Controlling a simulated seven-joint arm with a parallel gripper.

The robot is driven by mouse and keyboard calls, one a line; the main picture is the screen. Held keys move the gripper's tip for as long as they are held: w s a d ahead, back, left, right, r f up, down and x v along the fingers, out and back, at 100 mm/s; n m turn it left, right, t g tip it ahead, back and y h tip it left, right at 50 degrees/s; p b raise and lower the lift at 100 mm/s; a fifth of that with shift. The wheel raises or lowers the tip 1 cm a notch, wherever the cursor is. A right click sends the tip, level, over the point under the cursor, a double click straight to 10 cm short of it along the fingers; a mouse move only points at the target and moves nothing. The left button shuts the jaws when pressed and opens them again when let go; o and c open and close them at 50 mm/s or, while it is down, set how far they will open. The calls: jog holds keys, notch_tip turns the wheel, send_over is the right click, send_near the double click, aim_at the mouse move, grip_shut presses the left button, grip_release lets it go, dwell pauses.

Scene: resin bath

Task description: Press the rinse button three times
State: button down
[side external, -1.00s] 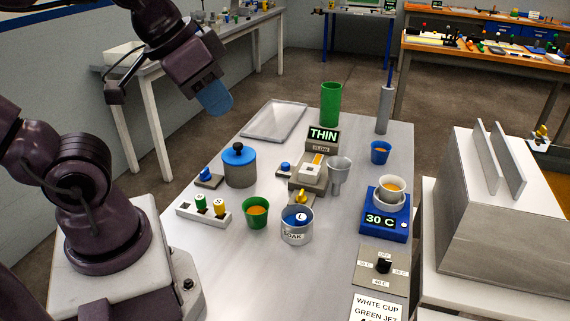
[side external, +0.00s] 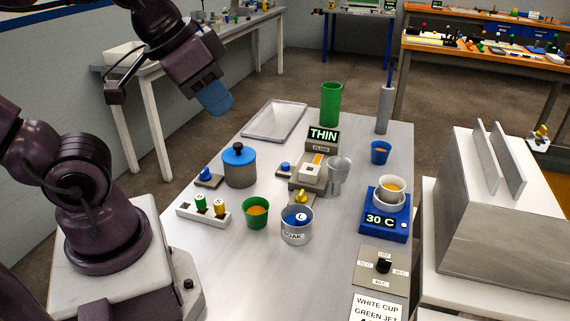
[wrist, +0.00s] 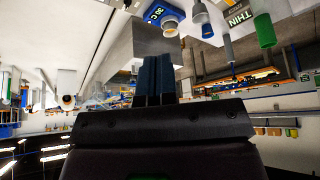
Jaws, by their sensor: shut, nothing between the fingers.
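No label reading rinse is legible, so I cannot tell which control is the rinse button. A blue knob on a small grey base (side external: 207,175) stands left of the blue-lidded grey pot. A second blue knob on a grey base (side external: 285,168) sits left of the flow unit. A yellow knob (side external: 303,197) stands behind the SOAK cup. My gripper (side external: 217,103) is high above the table's back left part, apart from all of these. Its blue fingers are together and empty, and they also show in the wrist view (wrist: 154,62).
A blue-lidded pot (side external: 239,170), a green cup (side external: 256,214) and the SOAK cup (side external: 297,232) crowd the middle. A THIN display (side external: 323,136), a tall green cup (side external: 331,105) and a 30 C heater (side external: 383,225) stand around. An empty tray (side external: 274,121) lies at the back left.

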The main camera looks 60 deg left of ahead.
dwell(0.3)
jog(key=n+t+h, duration=0.1)
jog(key=n+t, duration=0.2)
jog(key=n, duration=2.2)
send_over(285, 165)
notch_tip(285, 165, down, 22)
jog(key=r, duration=0.1)
jog(key=shift+f, duration=0.25)
jog(key=shift+f, duration=4.4)
